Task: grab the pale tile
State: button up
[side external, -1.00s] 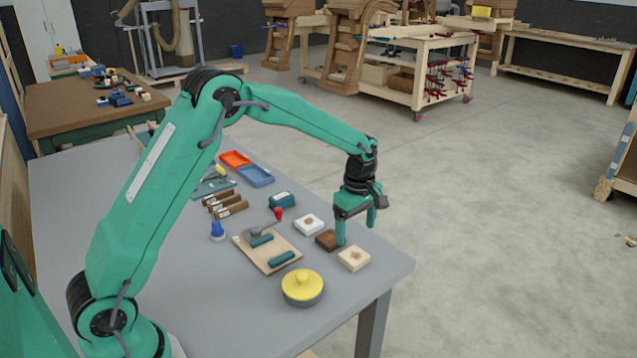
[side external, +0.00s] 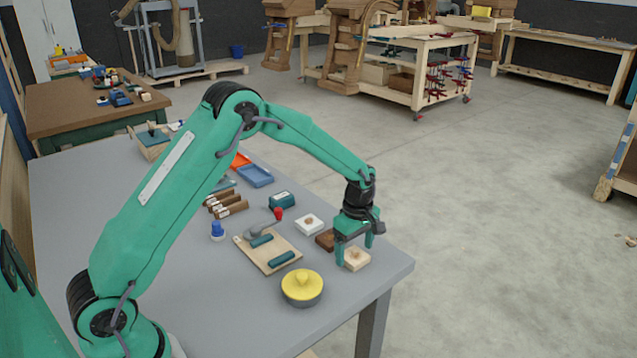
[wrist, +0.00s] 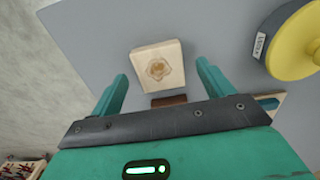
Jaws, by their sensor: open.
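The pale tile (side external: 357,262) is a light wooden square with a tan flower-like mark, lying flat near the table's right corner. It also shows in the wrist view (wrist: 145,54), ahead of and roughly between my two fingertips. My gripper (side external: 355,252) is open, pointing down over the tile, with one finger on each side of it in the side view. I cannot tell how far the fingertips are above the table.
A dark brown tile (side external: 325,240) and a white tile (side external: 309,218) lie just behind the pale tile. A yellow-lidded round pot (side external: 302,283) stands to its left. A wooden board (side external: 268,265) holds teal pieces. The grey table (side external: 370,290) is bare at its front right corner.

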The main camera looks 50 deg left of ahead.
jog(key=shift+f, duration=0.65)
jog(key=c, duration=1.1)
